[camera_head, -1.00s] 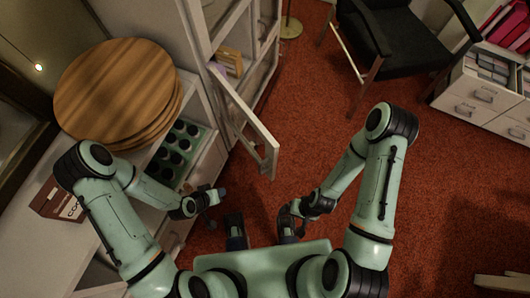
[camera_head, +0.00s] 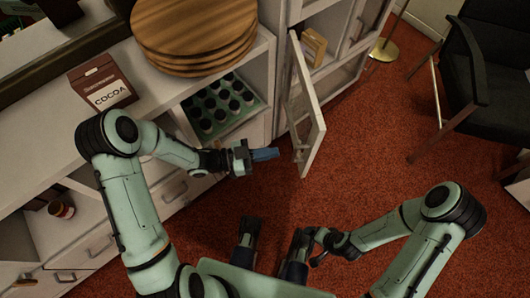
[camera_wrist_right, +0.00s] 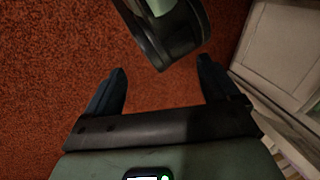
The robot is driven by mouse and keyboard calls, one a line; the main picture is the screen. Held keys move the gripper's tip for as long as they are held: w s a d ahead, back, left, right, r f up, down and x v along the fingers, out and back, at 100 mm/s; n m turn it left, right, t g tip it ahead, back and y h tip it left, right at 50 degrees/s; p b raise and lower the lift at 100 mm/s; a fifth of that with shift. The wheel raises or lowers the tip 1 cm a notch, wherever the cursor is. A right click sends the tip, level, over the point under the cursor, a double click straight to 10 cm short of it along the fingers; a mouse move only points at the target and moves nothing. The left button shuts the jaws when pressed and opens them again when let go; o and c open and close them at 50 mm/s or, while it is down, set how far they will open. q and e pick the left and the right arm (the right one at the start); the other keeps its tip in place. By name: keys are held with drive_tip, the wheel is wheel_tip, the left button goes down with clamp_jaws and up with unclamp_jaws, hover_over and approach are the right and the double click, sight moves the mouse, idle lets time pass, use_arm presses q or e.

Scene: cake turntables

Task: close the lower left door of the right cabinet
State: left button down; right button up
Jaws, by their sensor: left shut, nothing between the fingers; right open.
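The lower left door (camera_head: 318,125) of the right cabinet (camera_head: 283,50) stands swung out over the red carpet in the head view. It has a pale frame around a see-through panel. My left gripper (camera_head: 276,153) is shut and empty, just left of the door's free end. A small gap shows between its tip and the door in the picture; true depth is hard to judge. My right gripper (camera_wrist_right: 161,68) is open and empty above carpet in the right wrist view.
A pale counter (camera_head: 40,125) holds stacked round wooden boards (camera_head: 195,30) and a cocoa box (camera_head: 102,82). A tray of dark-topped jars (camera_head: 222,105) sits in an open compartment below. A black chair (camera_head: 490,75) stands right. Carpet (camera_head: 380,160) between door and chair is clear.

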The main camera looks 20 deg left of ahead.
sight(312, 147)
use_arm(q)
drive_tip(key=b+x, duration=0.1)
drive_tip(key=x, duration=0.8)
drive_tip(key=shift+w+d, duration=0.1)
drive_tip(key=shift+d, duration=0.25)
use_arm(e)
drive_tip(key=shift+w+d+f+t, duration=0.15)
drive_tip(key=shift+w+d+f, duration=0.15)
drive_tip(key=shift+w+f, duration=0.15)
drive_tip(key=shift+w+d+f+t, duration=0.15)
drive_tip(key=shift+w+d+f, duration=0.15)
drive_tip(key=shift+w, duration=0.2)
drive_tip(key=shift+a, duration=0.1)
use_arm(q)
drive_tip(key=shift+w+d, duration=0.1)
use_arm(e)
drive_tip(key=shift+f+h, duration=0.1)
drive_tip(key=shift+h, duration=0.2)
